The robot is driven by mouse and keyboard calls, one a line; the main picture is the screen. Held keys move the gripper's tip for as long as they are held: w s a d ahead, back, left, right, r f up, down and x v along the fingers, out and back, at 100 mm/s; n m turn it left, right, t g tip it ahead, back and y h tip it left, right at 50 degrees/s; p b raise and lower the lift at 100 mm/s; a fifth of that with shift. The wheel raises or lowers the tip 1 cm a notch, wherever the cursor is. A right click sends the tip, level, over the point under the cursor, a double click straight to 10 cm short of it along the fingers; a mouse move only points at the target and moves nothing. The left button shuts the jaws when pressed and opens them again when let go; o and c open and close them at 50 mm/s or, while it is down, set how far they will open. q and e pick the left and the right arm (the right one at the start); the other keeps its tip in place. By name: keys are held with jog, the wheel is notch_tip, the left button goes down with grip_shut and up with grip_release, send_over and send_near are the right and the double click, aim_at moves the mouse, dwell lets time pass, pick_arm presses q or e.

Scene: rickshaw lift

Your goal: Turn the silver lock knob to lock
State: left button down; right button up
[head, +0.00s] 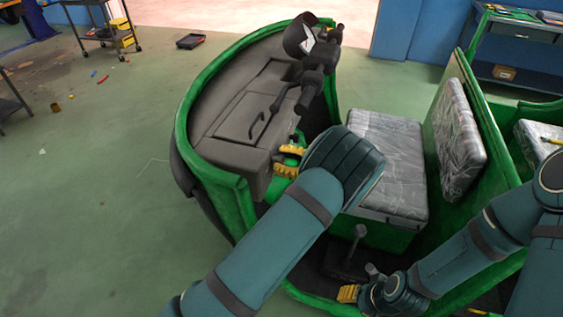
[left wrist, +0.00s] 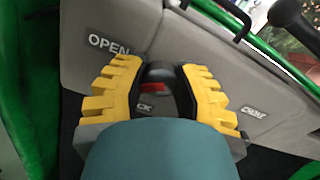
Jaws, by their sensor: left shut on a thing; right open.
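The lock knob (left wrist: 160,70) shows in the left wrist view as a dark grey rounded piece between my yellow fingers, on a grey panel (left wrist: 75,75). A red patch shows just below it. My left gripper (left wrist: 160,80) is shut on the knob, one finger on each side. The word OPEN is at its upper left, and the letters CK show between the fingers. In the head view my left gripper (head: 289,162) is against the dashboard, and my wrist hides the knob. My right gripper (head: 348,293) is open, low near the vehicle floor, apart from the knob.
The green rickshaw (head: 225,200) has a handlebar (head: 312,75) above the dashboard (head: 240,110). A wrapped seat (head: 390,160) stands right of my left wrist. A lever (head: 355,245) rises from the floor near my right gripper. Open green floor (head: 90,200) lies at the left.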

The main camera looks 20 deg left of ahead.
pick_arm(q)
jog(key=n+b, duration=0.2)
jog(key=n, duration=0.3)
jog(key=shift+n, duration=0.3)
jog(key=n+b, duration=0.2)
jog(key=n, duration=0.3)
jog(key=shift+n+b, duration=0.3)
jog(key=c, duration=0.6)
grip_release()
jog(key=shift+c, duration=0.2)
jog(key=d, duration=1.2)
jog(key=shift+s, duration=0.25)
